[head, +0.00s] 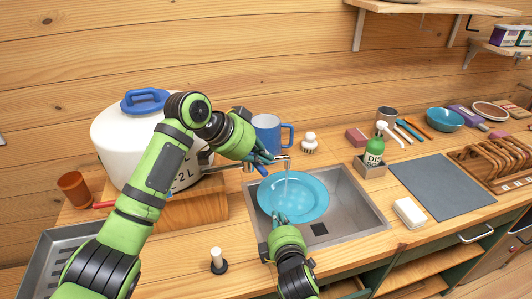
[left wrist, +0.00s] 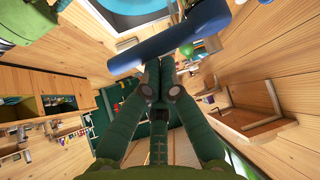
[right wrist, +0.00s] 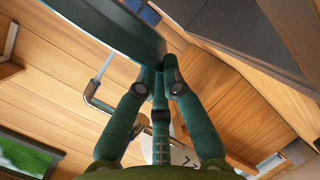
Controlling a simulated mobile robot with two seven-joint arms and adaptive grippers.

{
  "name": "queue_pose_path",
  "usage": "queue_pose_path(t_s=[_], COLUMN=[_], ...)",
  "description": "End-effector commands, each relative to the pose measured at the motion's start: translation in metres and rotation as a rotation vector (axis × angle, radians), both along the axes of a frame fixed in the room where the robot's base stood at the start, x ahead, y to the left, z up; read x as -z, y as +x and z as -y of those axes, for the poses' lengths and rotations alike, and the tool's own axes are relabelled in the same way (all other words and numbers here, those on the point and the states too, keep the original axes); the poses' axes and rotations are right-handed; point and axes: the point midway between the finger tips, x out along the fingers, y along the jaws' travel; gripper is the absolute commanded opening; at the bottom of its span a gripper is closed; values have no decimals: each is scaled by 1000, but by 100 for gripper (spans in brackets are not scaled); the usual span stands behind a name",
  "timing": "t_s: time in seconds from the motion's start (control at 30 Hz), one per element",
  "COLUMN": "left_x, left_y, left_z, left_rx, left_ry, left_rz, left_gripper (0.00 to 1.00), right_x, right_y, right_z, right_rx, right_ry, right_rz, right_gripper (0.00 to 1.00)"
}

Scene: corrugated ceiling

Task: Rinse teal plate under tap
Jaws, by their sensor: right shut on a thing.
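The teal plate (head: 300,190) is over the sink (head: 352,205), under the spout of the metal tap (head: 279,159). A thin stream of water (head: 286,181) runs from the spout onto the plate. My right gripper (head: 284,222) is shut on the plate's near rim; the plate's underside also shows in the right wrist view (right wrist: 115,22). My left gripper (head: 262,154) is at the tap, with its fingertips together beside the blue tap lever (head: 262,170). In the left wrist view, the blue lever (left wrist: 170,45) crosses just beyond the shut fingertips.
A white water tank (head: 115,135) with a blue lid stands on a wooden block at the left. A blue mug (head: 267,130) stands behind the tap. A soap dispenser (head: 375,150), a sponge (head: 409,212) and a grey mat (head: 440,186) are right of the sink.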

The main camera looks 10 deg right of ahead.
Motion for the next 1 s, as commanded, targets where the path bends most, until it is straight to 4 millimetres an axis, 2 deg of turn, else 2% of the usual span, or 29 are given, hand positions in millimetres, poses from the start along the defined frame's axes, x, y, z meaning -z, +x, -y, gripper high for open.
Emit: queue_pose_path(t_s=[0.2,0.43,0.7,0.87,1.0], left_x=[0,0,0,-2,-6], left_y=[0,-6,-6,-6,-4], left_z=[-1,-15,-15,-6,14], left_rx=[-1,0,0,2,3], left_ry=[0,1,1,1,1], left_rz=[-1,-2,-2,-1,0], left_gripper=[0,0,0,0,0], right_x=[-2,-2,-2,-2,-2], right_y=[1,1,1,1,1], right_z=[0,0,0,0,0], right_rx=[-1,-1,-1,-1,-1], right_ry=[-1,-1,-1,-1,-1], right_rz=[5,5,5,5,5], right_gripper=[0,0,0,0,0])
